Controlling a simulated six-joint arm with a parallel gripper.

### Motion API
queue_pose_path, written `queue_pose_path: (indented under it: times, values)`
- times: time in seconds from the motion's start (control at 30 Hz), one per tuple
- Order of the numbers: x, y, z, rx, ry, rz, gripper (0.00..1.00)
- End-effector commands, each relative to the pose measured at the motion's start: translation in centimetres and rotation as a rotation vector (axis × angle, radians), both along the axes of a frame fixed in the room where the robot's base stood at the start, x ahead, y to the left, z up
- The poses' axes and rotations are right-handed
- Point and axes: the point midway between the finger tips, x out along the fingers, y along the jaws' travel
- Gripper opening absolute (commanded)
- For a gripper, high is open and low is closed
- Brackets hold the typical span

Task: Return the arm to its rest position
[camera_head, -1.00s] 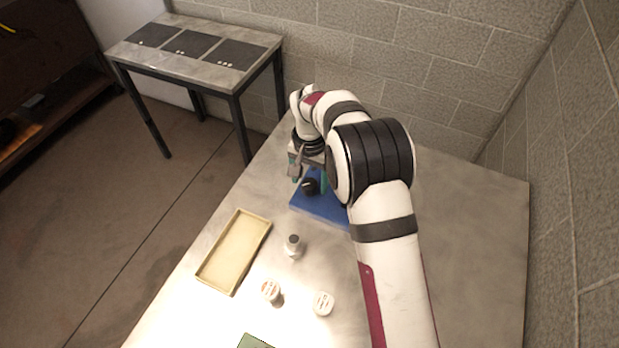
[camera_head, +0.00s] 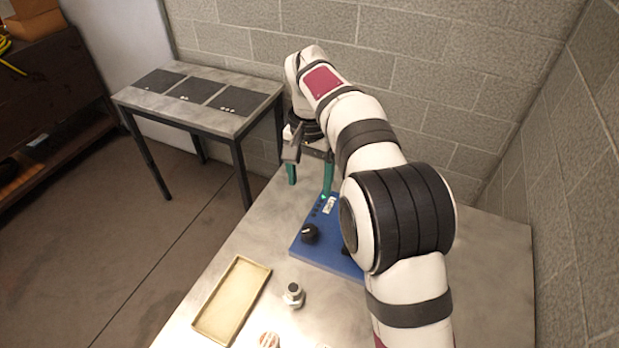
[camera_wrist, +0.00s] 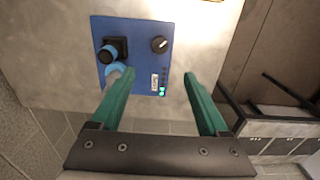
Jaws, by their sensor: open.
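My gripper (camera_head: 310,180) is open and empty, with its green fingers spread. It hangs above the far end of the blue panel (camera_head: 329,246), apart from it. In the wrist view my gripper (camera_wrist: 158,88) has its two fingers on either side of the panel's near edge. The blue panel (camera_wrist: 140,42) carries a black knob (camera_wrist: 159,44), a small label with a lit spot, and a black fitting (camera_wrist: 114,48) with a light blue ring. In the head view the black knob (camera_head: 310,233) shows, while my arm hides part of the panel's right side.
A shallow tan tray (camera_head: 232,300) and a metal fitting (camera_head: 293,295) stand on the table to the left. A white-topped round part (camera_head: 268,340) is at the bottom edge. A side table (camera_head: 200,98) with dark mats stands at the back left. Block walls close the back and right.

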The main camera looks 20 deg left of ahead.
Motion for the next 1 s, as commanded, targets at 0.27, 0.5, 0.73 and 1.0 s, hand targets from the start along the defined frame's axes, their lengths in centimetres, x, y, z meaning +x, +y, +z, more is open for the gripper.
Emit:
queue_pose_path:
  times: [0.27, 0.5, 0.73, 1.0]
  values:
    - [0.0, -0.6, 0.4, 0.002, 0.0, -0.008, 0.78]
    - [-8.0, -16.8, 6.2, 0.061, 0.035, -0.216, 0.78]
    - [-23.2, -25.9, 2.9, 0.133, 0.052, -0.434, 0.78]
    - [-27.2, -26.6, 0.5, 0.151, 0.059, -0.487, 0.78]
